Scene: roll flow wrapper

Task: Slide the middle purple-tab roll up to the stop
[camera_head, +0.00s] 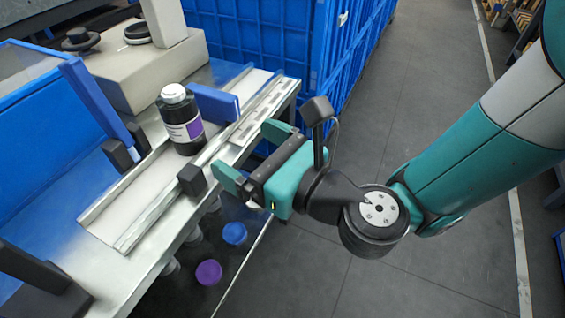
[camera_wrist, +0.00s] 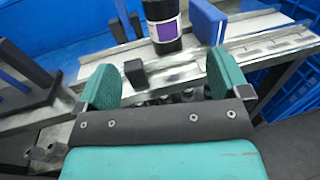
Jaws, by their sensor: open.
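A black cylinder (camera_head: 182,130) with a white top and a white-and-purple label stands upright in the channel (camera_head: 130,200) on the table; I take it as the purple-tab roll. It also shows in the wrist view (camera_wrist: 162,25), its top cut off. A blue block (camera_head: 213,103) stands just right of it, also in the wrist view (camera_wrist: 208,22); I cannot tell whether it is the stop. My gripper (camera_head: 252,158) is open and empty at the table's near side, fingers pointing toward the channel. In the wrist view its fingers (camera_wrist: 163,82) are spread wide, short of the cylinder.
A small black block (camera_head: 192,180) sits on the near rail, in front of the cylinder; it also shows between my fingers in the wrist view (camera_wrist: 135,72). A blue panel (camera_head: 95,95) rises at left. Purple (camera_head: 208,272) and blue (camera_head: 234,233) caps show below the table. A blue crate (camera_head: 290,50) stands behind.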

